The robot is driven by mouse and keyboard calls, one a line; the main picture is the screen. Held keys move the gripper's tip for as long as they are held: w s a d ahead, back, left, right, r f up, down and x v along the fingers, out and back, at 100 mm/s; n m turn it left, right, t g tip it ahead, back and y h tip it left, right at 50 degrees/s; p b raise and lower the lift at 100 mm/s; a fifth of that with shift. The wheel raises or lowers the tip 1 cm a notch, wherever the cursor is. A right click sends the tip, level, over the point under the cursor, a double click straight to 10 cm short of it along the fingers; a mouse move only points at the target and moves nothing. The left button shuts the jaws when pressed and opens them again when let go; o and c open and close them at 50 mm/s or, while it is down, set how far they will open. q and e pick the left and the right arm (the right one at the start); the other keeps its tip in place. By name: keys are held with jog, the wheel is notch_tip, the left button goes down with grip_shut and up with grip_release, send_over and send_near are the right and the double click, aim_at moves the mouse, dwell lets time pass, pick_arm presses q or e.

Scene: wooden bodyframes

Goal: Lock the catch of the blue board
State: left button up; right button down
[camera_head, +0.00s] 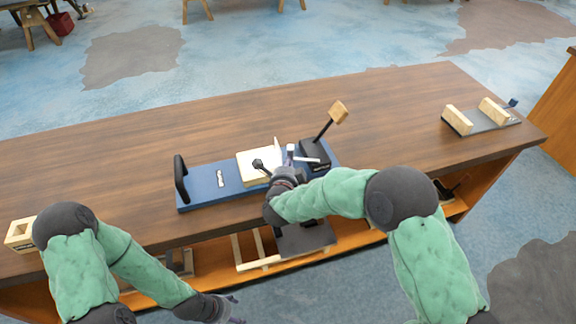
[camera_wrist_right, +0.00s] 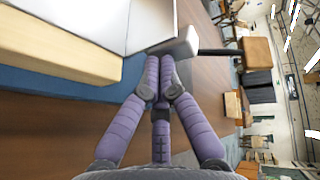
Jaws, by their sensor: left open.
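The blue board (camera_head: 205,182) lies on the wooden table near its front edge. It has a black handle at its left end, a small silver fitting, a pale wooden block (camera_head: 255,167) and a dark lever base with a wood-tipped lever (camera_head: 338,112). A white piece (camera_head: 290,152) stands near my right gripper (camera_head: 281,176); which part is the catch is unclear. In the right wrist view, my right gripper's purple fingers (camera_wrist_right: 160,78) are drawn together just below a white-grey end (camera_wrist_right: 182,46) on a black rod. My left gripper (camera_head: 235,308) is open and empty, low in front of the table.
Another board with two wooden blocks (camera_head: 493,110) sits at the table's right end. A wooden block with a hole (camera_head: 20,234) is at the left front corner. A lower shelf (camera_head: 350,248) holds wooden frames. The table's back left is clear.

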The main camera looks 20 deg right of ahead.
jog(key=shift+w+m+g+h, duration=0.4)
jog(key=shift+w+m+h, duration=0.3)
jog(key=shift+h, duration=0.1)
pick_arm(q)
jog(key=shift+r, duration=0.15)
